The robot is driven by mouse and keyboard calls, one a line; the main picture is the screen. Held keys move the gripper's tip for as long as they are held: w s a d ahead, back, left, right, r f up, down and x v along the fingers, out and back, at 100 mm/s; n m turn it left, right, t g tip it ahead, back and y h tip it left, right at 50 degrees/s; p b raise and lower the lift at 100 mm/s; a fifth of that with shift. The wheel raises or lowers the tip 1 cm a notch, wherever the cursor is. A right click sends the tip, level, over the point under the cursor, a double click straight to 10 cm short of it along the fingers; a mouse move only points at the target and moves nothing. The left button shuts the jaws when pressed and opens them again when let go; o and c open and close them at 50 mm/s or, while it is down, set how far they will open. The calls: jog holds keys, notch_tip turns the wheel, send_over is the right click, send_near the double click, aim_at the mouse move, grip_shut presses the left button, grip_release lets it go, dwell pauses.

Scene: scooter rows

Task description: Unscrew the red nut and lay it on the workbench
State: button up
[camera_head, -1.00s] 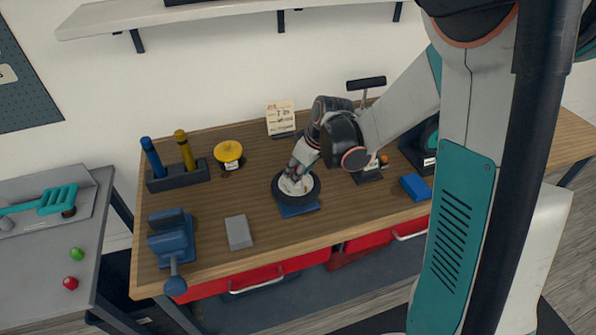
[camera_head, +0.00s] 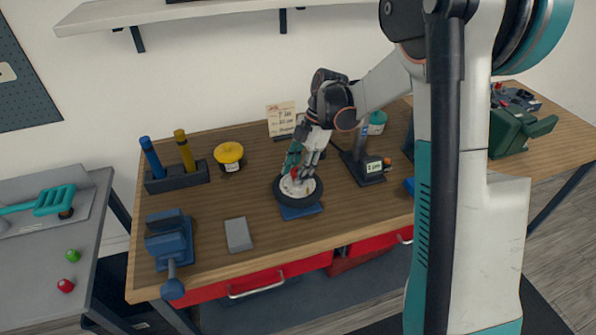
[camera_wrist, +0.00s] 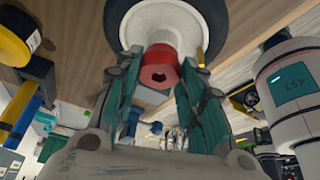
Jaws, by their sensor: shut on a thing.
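The red nut (camera_wrist: 160,72) sits between my two teal fingers in the wrist view, against the white hub of the wheel. My gripper (camera_wrist: 158,82) is shut on it. In the head view my gripper (camera_head: 298,170) points down at the middle of the wheel, and a bit of red shows between the fingers. The wheel (camera_head: 313,194), a black tyre with a white hub, lies flat on a blue stand (camera_head: 300,213) on the wooden workbench (camera_head: 262,235). I cannot tell whether the nut is still threaded on the hub.
A blue vise (camera_head: 170,238) and a grey block (camera_head: 238,234) are at the front left. A tool holder (camera_head: 178,178), a yellow-lidded tin (camera_head: 229,157) and a note card (camera_head: 281,119) are behind. A device with a small display (camera_head: 373,167) stands right. Bare wood lies between them.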

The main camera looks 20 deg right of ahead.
jog(key=shift+s+f+n+g, duration=0.1)
jog(key=shift+s+n+g, duration=0.25)
jog(key=shift+n, duration=0.65)
jog(key=shift+d+h, duration=0.1)
jog(key=shift+h, duration=0.2)
jog(key=o, duration=1)
jog(key=shift+o, duration=0.5)
jog(key=shift+s+d, duration=0.1)
jog(key=shift+d, duration=0.05)
jog(key=v, duration=1.2)
